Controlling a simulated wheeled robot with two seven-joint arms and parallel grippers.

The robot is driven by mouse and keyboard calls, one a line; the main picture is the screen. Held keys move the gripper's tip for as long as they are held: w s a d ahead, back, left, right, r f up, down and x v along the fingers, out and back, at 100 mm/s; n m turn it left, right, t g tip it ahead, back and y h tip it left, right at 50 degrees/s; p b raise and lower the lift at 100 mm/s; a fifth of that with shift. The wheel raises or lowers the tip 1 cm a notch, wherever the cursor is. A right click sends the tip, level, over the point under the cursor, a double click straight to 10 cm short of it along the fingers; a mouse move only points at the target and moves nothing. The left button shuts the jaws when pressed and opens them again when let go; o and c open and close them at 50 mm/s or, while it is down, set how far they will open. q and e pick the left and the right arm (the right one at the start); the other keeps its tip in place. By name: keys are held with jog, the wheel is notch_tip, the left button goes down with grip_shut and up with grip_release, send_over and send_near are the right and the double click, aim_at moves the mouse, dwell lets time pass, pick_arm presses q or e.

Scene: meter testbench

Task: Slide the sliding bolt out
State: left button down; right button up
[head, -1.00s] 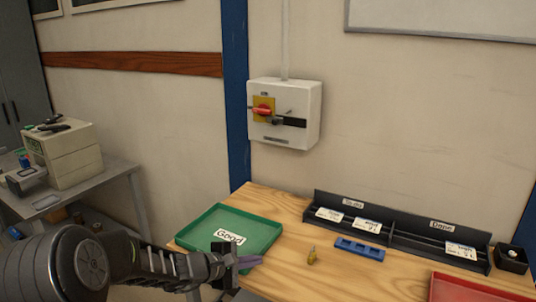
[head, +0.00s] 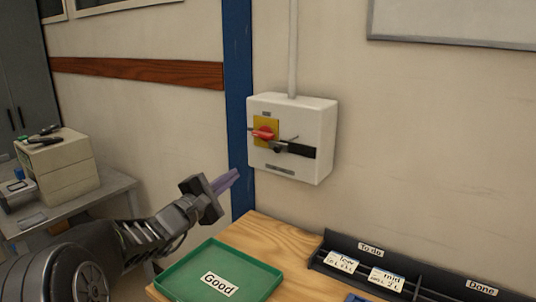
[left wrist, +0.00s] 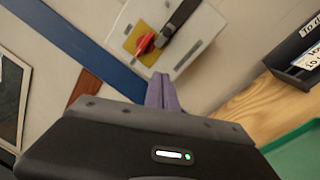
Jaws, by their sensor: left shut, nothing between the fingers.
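A white switch box (head: 315,172) is fixed to the wall, with a yellow plate and a red rotary handle (head: 263,133) on its front. The dark sliding bolt (head: 298,150) lies across the front, right of the handle, with a dark knob at its left end. In the left wrist view the bolt (left wrist: 181,17) shows beside the red handle (left wrist: 144,44). My left gripper (head: 229,181) has its purple fingers shut and empty. It is in front of and below left of the box, apart from it. Its fingers (left wrist: 161,92) point toward the box in the left wrist view. My right gripper is out of view.
Below the box is a wooden table (head: 268,238) with a green tray (head: 262,280) labelled Good. A black card rack (head: 440,287) stands along its back right. A blue post (head: 238,90) runs up the wall left of the box. Open air separates gripper and box.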

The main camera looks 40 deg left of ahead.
pick_arm(q)
jog(key=p, duration=0.3)
send_near(272, 148)
jog(key=w+a, duration=0.3)
jog(key=w+d, duration=0.1)
jog(key=d+p, duration=0.1)
jog(key=shift+w+d+r+p, duration=0.25)
jog(key=shift+w+d+p, duration=0.05)
jog(key=shift+w, duration=0.05)
jog(key=shift+w+d, duration=0.15)
jog(key=shift+d, duration=0.2)
